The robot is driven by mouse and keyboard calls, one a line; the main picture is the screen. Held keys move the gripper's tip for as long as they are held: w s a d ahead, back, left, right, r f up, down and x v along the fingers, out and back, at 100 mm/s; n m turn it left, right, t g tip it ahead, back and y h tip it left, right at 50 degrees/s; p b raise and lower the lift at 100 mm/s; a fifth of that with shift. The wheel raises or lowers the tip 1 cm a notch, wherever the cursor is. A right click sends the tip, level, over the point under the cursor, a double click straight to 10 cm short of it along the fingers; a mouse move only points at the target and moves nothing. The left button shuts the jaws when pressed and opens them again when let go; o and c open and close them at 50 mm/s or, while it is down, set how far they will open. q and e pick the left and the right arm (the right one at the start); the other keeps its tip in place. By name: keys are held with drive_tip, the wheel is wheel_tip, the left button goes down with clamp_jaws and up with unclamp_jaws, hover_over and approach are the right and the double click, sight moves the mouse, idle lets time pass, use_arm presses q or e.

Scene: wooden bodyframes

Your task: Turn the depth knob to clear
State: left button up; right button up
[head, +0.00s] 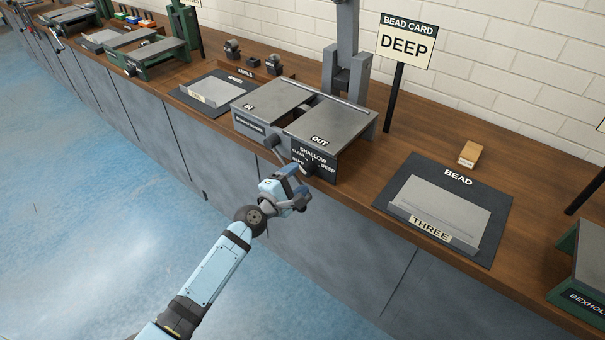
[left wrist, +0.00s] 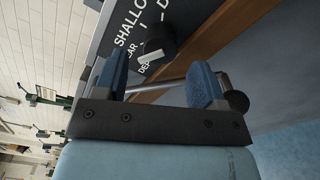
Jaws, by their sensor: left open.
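The depth knob (head: 306,161) is a dark round knob on the black front panel (head: 325,172) of a grey machine. The panel is lettered SHALLOW, CLEAR and DEEP. In the left wrist view the knob (left wrist: 160,40) shows a pale mark on it, beyond the fingers; I cannot tell which word it points to. My left gripper (head: 297,194) is open, just in front of and below the panel, apart from the knob. The gripper's blue fingers (left wrist: 160,85) stand spread in the left wrist view. My right gripper is not in view.
A lever with a dark ball end (left wrist: 237,101) passes beyond the fingers; the ball also shows in the head view (head: 269,142). A DEEP card (head: 405,42) stands behind the machine. A BEAD tray (head: 409,168) lies to the right on the wooden bench (head: 385,150).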

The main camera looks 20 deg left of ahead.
use_arm(q)
drive_tip(key=v, duration=1)
drive_tip(key=shift+s, duration=0.35)
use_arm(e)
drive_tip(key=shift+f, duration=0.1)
use_arm(q)
drive_tip(key=s+d+f+m+g+y, duration=0.1)
drive_tip(key=s+d+f+m+g, duration=0.15)
drive_tip(key=s+m, duration=0.45)
drive_tip(key=s+d+f+m+g+y, duration=0.1)
drive_tip(key=s+d+f+m+g, duration=0.1)
drive_tip(key=s+f+m, duration=0.35)
drive_tip(key=s+d+f+m+g+y, duration=0.1)
drive_tip(key=s+d+f+m+g, duration=0.1)
drive_tip(key=s+m, duration=0.65)
wheel_tip(320, 180, up, 16)
drive_tip(key=a+m+p, duration=0.1)
drive_tip(key=a+p, duration=0.1)
drive_tip(key=p, duration=1.8)
drive_tip(key=shift+f, duration=0.2)
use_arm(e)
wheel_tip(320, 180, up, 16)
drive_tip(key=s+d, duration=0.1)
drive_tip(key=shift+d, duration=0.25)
use_arm(q)
drive_tip(key=shift+t, duration=0.25)
